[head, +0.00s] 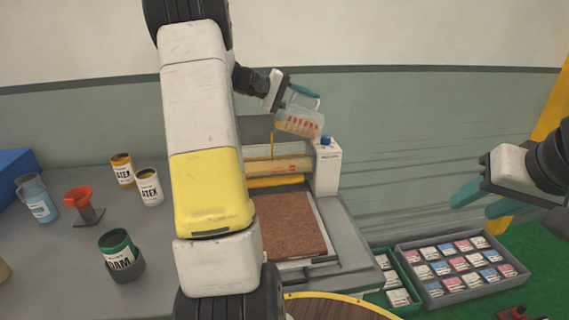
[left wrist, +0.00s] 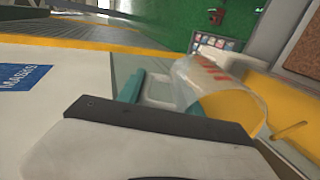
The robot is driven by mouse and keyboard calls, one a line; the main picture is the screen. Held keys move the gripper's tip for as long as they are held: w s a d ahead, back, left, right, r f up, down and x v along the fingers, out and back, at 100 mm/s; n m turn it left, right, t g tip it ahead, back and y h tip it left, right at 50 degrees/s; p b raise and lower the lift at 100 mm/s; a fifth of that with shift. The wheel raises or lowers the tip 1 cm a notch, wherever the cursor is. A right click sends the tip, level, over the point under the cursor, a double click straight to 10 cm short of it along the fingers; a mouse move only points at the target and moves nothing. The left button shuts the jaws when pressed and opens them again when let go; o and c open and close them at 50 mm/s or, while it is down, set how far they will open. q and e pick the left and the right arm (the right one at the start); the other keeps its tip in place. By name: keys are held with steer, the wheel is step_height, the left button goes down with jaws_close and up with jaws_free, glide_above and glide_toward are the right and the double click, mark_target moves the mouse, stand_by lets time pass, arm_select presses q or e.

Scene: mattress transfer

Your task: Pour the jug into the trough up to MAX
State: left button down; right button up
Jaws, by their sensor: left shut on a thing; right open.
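The jug (head: 299,121) is clear with red marks and holds yellow-orange liquid. My left gripper (head: 300,98) is shut on its handle and holds it tilted above the machine. A thin yellow-orange stream falls from its lip toward the trough (head: 281,165) at the rollers. The tilted jug also shows in the left wrist view (left wrist: 222,92), with liquid near its mouth. The trough's MAX mark and liquid level cannot be made out. My right gripper (head: 478,200) is open and empty at the right, apart from everything.
A brown sheet (head: 290,226) lies on the machine's bed. Open cans (head: 148,187), a blue-grey jug (head: 37,198) and a red funnel (head: 81,200) stand on the left bench. A grey crate (head: 462,284) of small packs is at lower right.

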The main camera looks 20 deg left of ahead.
arm_select(q)
steer(key=shift+s+a+h, duration=0.15)
steer(key=shift+a+h, duration=0.1)
steer(key=shift+h, duration=0.05)
stand_by(0.6)
steer(key=shift+s+a+f+t+h, duration=0.25)
steer(key=shift+s+a+f, duration=0.05)
steer(key=shift+a, duration=0.15)
steer(key=shift+s+a+f+t+h, duration=0.25)
steer(key=shift+a, duration=0.15)
stand_by(0.9)
